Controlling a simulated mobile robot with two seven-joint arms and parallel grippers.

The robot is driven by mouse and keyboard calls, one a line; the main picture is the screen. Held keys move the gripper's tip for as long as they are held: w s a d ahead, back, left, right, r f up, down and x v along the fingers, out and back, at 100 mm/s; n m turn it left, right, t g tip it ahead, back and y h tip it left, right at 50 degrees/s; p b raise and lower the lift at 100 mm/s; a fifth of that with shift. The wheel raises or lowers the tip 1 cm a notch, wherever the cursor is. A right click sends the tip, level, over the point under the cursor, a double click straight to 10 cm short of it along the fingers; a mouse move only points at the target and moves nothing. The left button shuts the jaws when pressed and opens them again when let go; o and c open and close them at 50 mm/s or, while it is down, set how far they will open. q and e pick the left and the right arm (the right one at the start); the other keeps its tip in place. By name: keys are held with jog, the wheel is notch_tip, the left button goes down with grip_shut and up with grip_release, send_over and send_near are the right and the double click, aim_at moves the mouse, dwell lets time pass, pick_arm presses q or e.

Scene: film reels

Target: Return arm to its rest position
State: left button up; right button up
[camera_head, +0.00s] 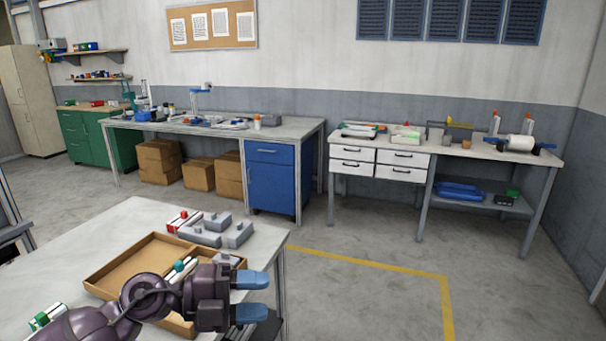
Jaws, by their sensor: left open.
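My left arm comes in from the lower left over the near table (135,217). My left gripper (252,296), with blue fingertips, is open and empty near the table's right side, its fingers pointing right. It hangs over the right part of a shallow brown tray (128,262) and hides some of it. A white cylinder with a teal end (183,268) shows just behind the arm, at the tray. My right gripper is not in view.
Grey blocks (238,234) and a red-and-white piece (182,219) lie behind the tray. A green-and-white piece (46,317) lies at the lower left. Workbenches (222,131) stand along the back wall. The floor (345,297) right of the table is clear.

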pick_arm(q)
jog(key=w+a+f+n+t+y, duration=0.2)
jog(key=a+n+t+y, duration=0.25)
jog(key=n+t, duration=0.4)
jog(key=w+a+f+n+t+y, duration=0.2)
jog(key=w+a+n+t+y, duration=0.1)
jog(key=a+n+t, duration=0.45)
jog(key=s+a+f+n+g+y, duration=0.2)
jog(key=s+a+f+n+y, duration=0.15)
jog(key=f+n, duration=0.35)
jog(key=s+a+f+n+g+y, duration=0.2)
jog(key=s+f+n+y, duration=0.25)
jog(key=f, duration=0.55)
jog(key=s+a+f+n+g+y, duration=0.1)
jog(key=s+a+f+n+g, duration=0.1)
jog(key=s+f, duration=0.8)
jog(key=s+n+g, duration=0.1)
jog(key=s, duration=0.3)
jog(key=shift+a, duration=0.15)
